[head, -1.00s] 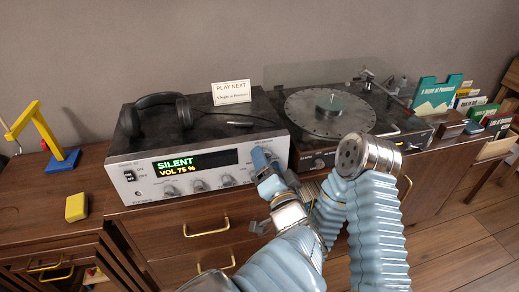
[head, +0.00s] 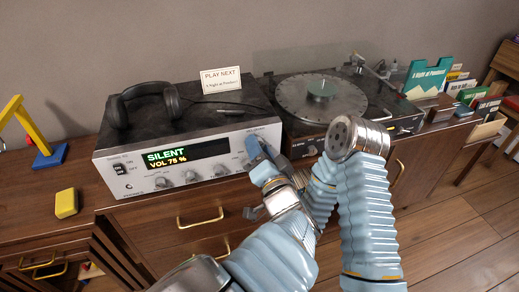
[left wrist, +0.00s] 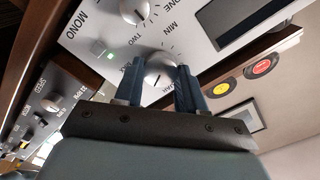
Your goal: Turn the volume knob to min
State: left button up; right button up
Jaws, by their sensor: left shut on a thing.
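The silver amplifier (head: 130,182) stands on the wooden cabinet, and its display (head: 187,153) reads SILENT, VOL 75 %. My left gripper (head: 257,150) is at the right end of its front panel. In the left wrist view my left gripper (left wrist: 158,88) is shut on the volume knob (left wrist: 160,68), one blue finger on each side. The MIN mark shows above the knob, and the MAX mark is partly hidden by a finger. In the head view the gripper hides this knob. My right gripper is not seen.
Other knobs (head: 190,177) sit left of the gripper on the panel. Headphones (head: 145,105) and a PLAY NEXT card (head: 222,79) are on top of the amplifier. A turntable (head: 320,98) stands close on the right. A yellow block (head: 66,203) lies on the left.

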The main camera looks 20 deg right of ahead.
pick_arm(q)
jog(key=shift+n, duration=0.3)
jog(key=m+b, duration=0.7)
jog(key=m, duration=0.4)
jog(key=m+b, duration=0.7)
jog(key=m, duration=0.4)
jog(key=m+b, duration=0.7)
jog(key=m, duration=0.4)
jog(key=shift+a+f, duration=0.15)
jog(key=shift+f, duration=0.15)
dwell(0.4)
